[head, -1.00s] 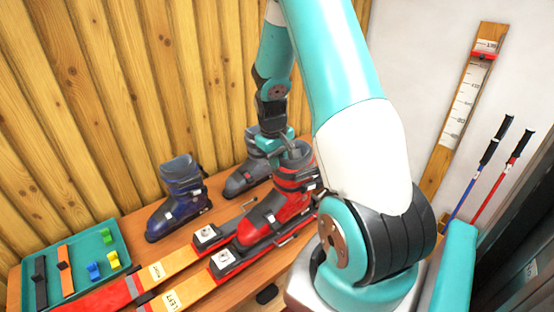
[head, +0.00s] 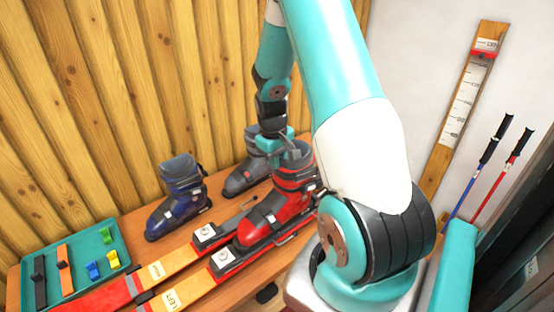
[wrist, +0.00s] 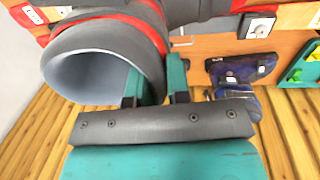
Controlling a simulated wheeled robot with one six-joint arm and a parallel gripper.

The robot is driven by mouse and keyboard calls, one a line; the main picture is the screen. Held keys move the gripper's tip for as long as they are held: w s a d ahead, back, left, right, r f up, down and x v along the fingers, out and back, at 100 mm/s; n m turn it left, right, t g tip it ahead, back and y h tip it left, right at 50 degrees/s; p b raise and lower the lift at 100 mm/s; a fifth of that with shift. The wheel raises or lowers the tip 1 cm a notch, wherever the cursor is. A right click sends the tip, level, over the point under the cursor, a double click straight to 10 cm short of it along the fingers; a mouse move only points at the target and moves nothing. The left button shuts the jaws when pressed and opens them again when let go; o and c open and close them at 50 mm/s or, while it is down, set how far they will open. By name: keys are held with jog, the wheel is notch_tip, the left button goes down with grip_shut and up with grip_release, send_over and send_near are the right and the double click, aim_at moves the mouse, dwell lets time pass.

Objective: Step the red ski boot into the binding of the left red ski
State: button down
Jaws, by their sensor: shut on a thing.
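The red ski boot (head: 262,215) with a dark grey cuff stands upright over the binding of the left red ski (head: 191,291), which carries a LEFT label. Its toe is close behind the white-topped toe piece (head: 223,259). I cannot tell whether the sole is fully seated, and its heel is partly hidden by my arm. My gripper (head: 286,146) is shut on the rim of the boot's cuff from above. In the wrist view the fingers (wrist: 157,82) pinch the wall of the open grey cuff (wrist: 88,75).
The other red ski (head: 158,273) lies parallel behind, with its own toe piece (head: 205,233). A blue boot (head: 176,208) and a grey boot (head: 243,178) stand near the wooden wall. A teal tray (head: 88,246) holds small parts at left. Poles (head: 490,170) lean at right.

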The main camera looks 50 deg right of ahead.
jog(key=shift+f+b, duration=0.8)
jog(key=shift+f, duration=0.4)
jog(key=c, duration=0.5)
grip_release()
jog(key=shift+r+p, duration=4.1)
jog(key=shift+r, duration=0.95)
